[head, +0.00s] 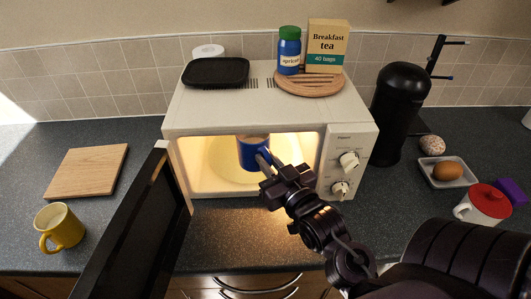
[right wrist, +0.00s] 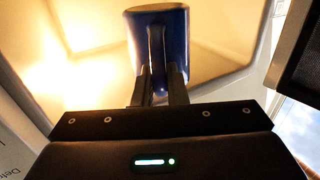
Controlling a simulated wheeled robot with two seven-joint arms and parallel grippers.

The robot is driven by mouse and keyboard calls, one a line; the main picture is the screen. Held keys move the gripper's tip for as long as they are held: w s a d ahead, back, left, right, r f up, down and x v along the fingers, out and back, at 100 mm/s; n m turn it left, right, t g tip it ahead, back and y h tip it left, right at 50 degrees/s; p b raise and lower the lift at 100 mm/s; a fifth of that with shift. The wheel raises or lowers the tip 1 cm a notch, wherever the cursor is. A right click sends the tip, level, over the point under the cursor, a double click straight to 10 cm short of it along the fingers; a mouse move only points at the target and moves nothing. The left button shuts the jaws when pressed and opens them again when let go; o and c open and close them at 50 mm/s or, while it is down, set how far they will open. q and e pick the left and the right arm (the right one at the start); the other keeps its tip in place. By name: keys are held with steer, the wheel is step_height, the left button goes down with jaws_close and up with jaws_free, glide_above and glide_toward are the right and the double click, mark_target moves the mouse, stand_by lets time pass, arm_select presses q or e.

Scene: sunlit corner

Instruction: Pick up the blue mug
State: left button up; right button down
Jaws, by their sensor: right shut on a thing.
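The blue mug (head: 252,153) is inside the lit cavity of the white microwave (head: 270,115), whose door (head: 130,230) stands open to the left. My right gripper (head: 265,162) reaches in through the opening and is shut on the mug. In the right wrist view the mug (right wrist: 158,45) stands beyond the two fingers (right wrist: 160,85), which close on its handle side. Whether the mug touches the turntable (head: 225,172) cannot be told. My left gripper is not in view.
A yellow mug (head: 60,228) and a wooden board (head: 88,170) are on the left counter. A jar (head: 289,52), tea box (head: 327,47) and black tray (head: 216,72) sit atop the microwave.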

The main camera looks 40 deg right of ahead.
steer(key=s+a+p, duration=0.2)
steer(key=s+a, duration=0.1)
steer(key=s, duration=0.4)
steer(key=shift+s+a+p, duration=0.15)
steer(key=shift+a+p, duration=0.15)
steer(key=shift+p, duration=0.1)
steer(key=shift+s+r, duration=0.1)
stand_by(0.5)
steer(key=w+a+f+n+y+b, duration=0.1)
steer(key=w+a+f+b, duration=0.1)
steer(key=a+f, duration=0.3)
steer(key=shift+w+a+y, duration=0.15)
steer(key=shift+w+y, duration=0.15)
steer(key=shift+w, duration=0.15)
